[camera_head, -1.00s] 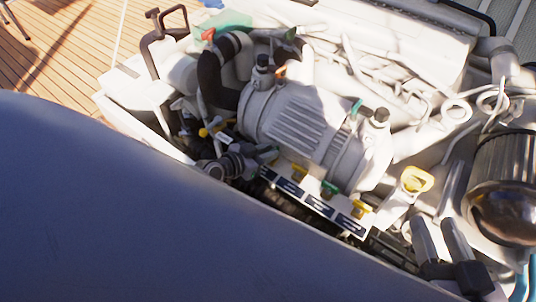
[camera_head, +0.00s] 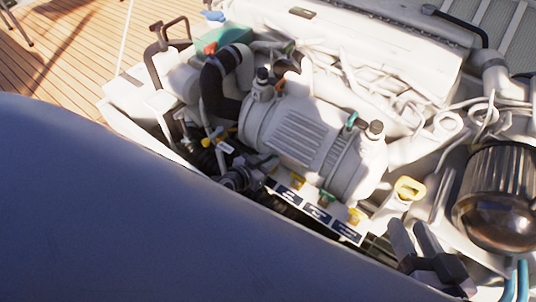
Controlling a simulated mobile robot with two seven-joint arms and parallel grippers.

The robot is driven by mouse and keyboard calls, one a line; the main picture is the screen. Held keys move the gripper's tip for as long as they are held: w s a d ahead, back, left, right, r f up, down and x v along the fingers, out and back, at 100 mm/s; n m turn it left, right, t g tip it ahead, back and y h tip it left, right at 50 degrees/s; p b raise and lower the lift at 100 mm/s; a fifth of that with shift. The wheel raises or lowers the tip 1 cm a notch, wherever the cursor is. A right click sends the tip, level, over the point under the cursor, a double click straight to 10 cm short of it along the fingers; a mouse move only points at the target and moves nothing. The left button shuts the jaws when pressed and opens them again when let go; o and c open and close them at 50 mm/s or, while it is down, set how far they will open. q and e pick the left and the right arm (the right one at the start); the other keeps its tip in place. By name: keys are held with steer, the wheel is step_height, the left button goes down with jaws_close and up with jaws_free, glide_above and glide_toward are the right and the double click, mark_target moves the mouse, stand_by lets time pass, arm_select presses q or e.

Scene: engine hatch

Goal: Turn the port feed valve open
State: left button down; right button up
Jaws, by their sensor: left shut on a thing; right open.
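A row of small valves runs along the front of the engine above a white strip (camera_head: 333,223) with dark label plates, too small to read. A yellow handle (camera_head: 298,182), a green handle (camera_head: 327,197) and another yellow handle (camera_head: 355,215) show there. My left gripper (camera_head: 270,163), dark grey, is at the left end of this row. It is shut on what seems to be a valve handle, mostly hidden by the fingers; I cannot tell its turn. My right gripper (camera_head: 413,236) is open and empty, right of the row.
The pale ribbed engine housing (camera_head: 300,135) rises just behind the valves. A black hose (camera_head: 212,85) bends at its left. A yellow ring handle (camera_head: 410,188) and a dark shiny cylinder (camera_head: 500,200) stand on the right. A large dark blue-grey surface fills the lower left.

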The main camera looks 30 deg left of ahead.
arm_select(q)
steer(key=shift+w+r+n+y+p, duration=0.1)
steer(key=shift+r+n+y+p, duration=0.2)
steer(key=shift+n+y+p, duration=0.35)
steer(key=shift+f+p, duration=0.25)
steer(key=shift+p, duration=0.1)
arm_select(e)
steer(key=shift+w+a+r+m+g, duration=0.1)
steer(key=shift+a+r+m+g, duration=0.2)
steer(key=shift+a+g, duration=0.25)
steer(key=shift+f, duration=0.1)
arm_select(q)
steer(key=c, duration=1.4)
jaws_free()
steer(key=shift+c, duration=0.2)
